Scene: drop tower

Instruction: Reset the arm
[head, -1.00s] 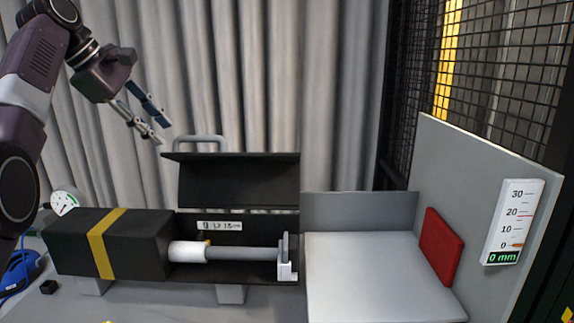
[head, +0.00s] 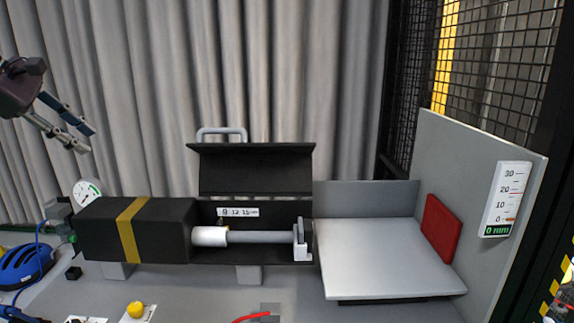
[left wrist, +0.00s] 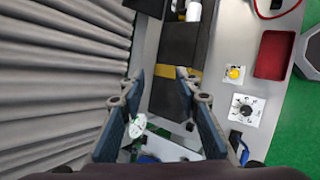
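My left gripper (head: 88,140) hangs at the upper left in the head view, in front of the curtain and above the round gauge (head: 87,193). Its blue-grey fingers are apart with nothing between them; the left wrist view also shows it (left wrist: 158,74) open. Below and to its right stands a black box with a yellow band (head: 130,230). The open lid (head: 255,168) with a grey handle tilts up behind a white cylinder and grey rod (head: 262,237). My right gripper is not in view.
A grey platform (head: 385,255) with a red pad (head: 441,228) stands at right, beside a scale reading 0 mm (head: 505,200). A yellow button (head: 135,309) and a blue helmet-like object (head: 25,266) are in front. A curtain (head: 250,70) hangs behind.

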